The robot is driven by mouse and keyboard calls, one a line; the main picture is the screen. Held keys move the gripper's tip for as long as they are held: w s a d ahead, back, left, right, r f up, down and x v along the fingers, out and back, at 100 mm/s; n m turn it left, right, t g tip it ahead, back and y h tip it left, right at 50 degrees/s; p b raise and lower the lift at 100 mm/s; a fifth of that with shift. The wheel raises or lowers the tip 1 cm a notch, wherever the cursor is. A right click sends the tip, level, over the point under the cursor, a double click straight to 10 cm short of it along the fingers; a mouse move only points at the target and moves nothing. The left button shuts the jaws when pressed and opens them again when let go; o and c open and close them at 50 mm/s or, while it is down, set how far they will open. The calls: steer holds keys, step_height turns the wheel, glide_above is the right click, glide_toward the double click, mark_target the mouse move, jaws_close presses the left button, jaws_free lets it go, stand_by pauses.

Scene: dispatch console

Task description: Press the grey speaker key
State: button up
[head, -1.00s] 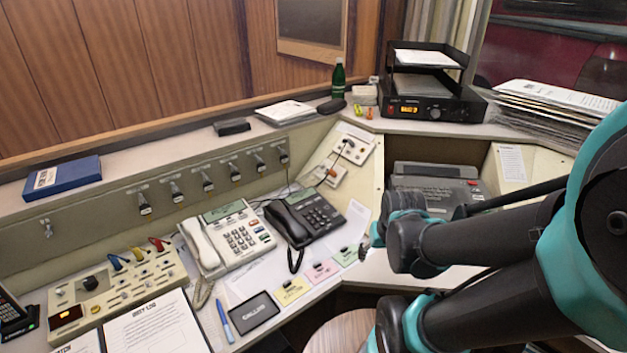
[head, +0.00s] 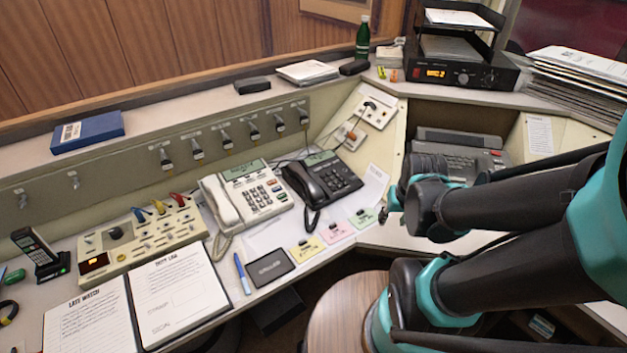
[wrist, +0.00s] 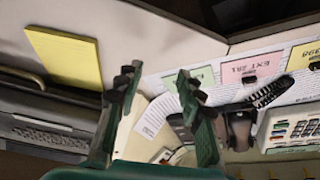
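A white desk phone (head: 246,196) with a handset on its left and a few coloured keys on its right stands mid-console; it also shows at the right edge of the wrist view (wrist: 300,128). A black desk phone (head: 326,183) stands to its right. I cannot single out a grey speaker key on either phone at this size. My gripper (head: 383,214) is right of both phones, near the green card, and small in the head view. In the wrist view its two dark fingers (wrist: 160,100) are apart with nothing between them.
Yellow, pink and green cards (head: 335,232) lie along the front edge. A grey keyboard machine (head: 462,152) sits in the recess behind my arm. A switch box (head: 140,240), cordless phone (head: 40,254) and log binder (head: 178,292) are at left. A round wooden stool (head: 345,320) stands in front.

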jaws_close()
stand_by(1.2)
